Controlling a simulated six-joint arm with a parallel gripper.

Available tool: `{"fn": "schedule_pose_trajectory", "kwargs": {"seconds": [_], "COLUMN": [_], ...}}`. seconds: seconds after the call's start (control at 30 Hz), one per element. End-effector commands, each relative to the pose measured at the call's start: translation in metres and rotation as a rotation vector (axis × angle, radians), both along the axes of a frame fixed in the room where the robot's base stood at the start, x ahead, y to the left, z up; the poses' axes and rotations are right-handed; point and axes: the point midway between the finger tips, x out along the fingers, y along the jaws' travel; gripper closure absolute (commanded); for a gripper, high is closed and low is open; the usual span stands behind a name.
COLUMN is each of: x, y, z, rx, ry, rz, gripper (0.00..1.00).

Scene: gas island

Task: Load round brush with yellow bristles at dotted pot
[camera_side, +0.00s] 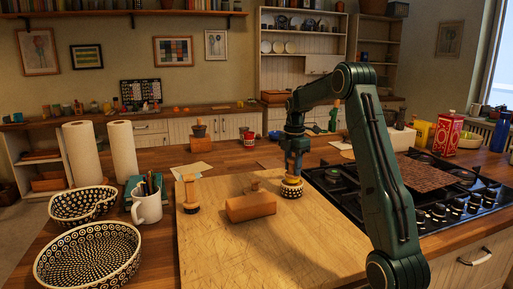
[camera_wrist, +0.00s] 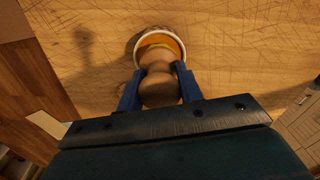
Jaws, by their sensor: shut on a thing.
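My gripper (camera_side: 292,160) points down over the dotted pot (camera_side: 291,190), a small dark pot with white dots on the cutting board. In the wrist view my gripper (camera_wrist: 159,80) has its blue fingers shut on the wooden handle of the round brush (camera_wrist: 160,88). The brush is over the pot, its lower end at the pot's mouth. The pot's pale rim (camera_wrist: 137,47) and orange inside show around it. A yellow patch shows beyond the handle; I cannot tell whether it is bristles or paint. The handle hides how deep the brush sits.
Another wooden tool (camera_side: 189,193) stands at the board's left. The black gas hob (camera_side: 345,186) is close on the right. The front of the cutting board (camera_side: 235,255) is clear.

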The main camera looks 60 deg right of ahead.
Motion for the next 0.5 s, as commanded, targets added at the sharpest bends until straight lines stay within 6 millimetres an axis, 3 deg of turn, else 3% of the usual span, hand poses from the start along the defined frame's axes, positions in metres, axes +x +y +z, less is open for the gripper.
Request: {"fn": "schedule_pose_trajectory", "kwargs": {"seconds": [0.5], "x": [0.0], "y": [0.0], "z": [-0.0046], "rx": [0.0], "ry": [0.001], "rz": [0.0], "gripper": [0.82]}}
